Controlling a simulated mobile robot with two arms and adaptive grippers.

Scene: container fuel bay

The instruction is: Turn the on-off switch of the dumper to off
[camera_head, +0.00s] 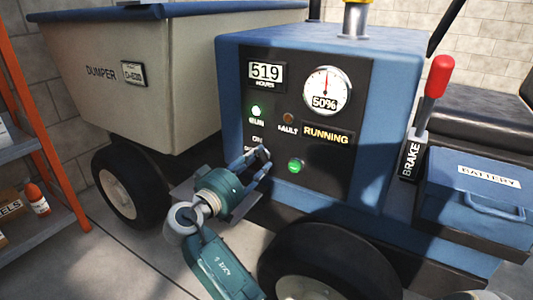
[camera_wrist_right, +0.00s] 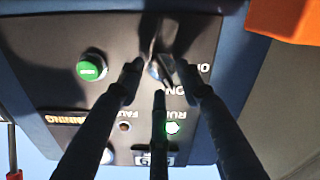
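The blue dumper's dark control panel (camera_head: 335,180) faces me in the head view. Its RUN lamp (camera_head: 256,111) glows green and the display (camera_head: 327,136) reads RUNNING. My right gripper (camera_head: 262,157) is at the panel's lower left and hides the on-off switch there; the ON label shows just above. In the right wrist view, where the panel appears upside down, the silver switch (camera_wrist_right: 154,68) lies between the spread fingers of my right gripper (camera_wrist_right: 160,72). I cannot tell whether they touch it. My left gripper is not in view.
A green button (camera_head: 295,166) sits right of my right gripper. A red-handled brake lever (camera_head: 434,85) and a blue battery box (camera_head: 480,190) are at the right. The dumper's front wheel (camera_head: 325,265) is below. An orange shelf (camera_head: 45,130) stands at the left.

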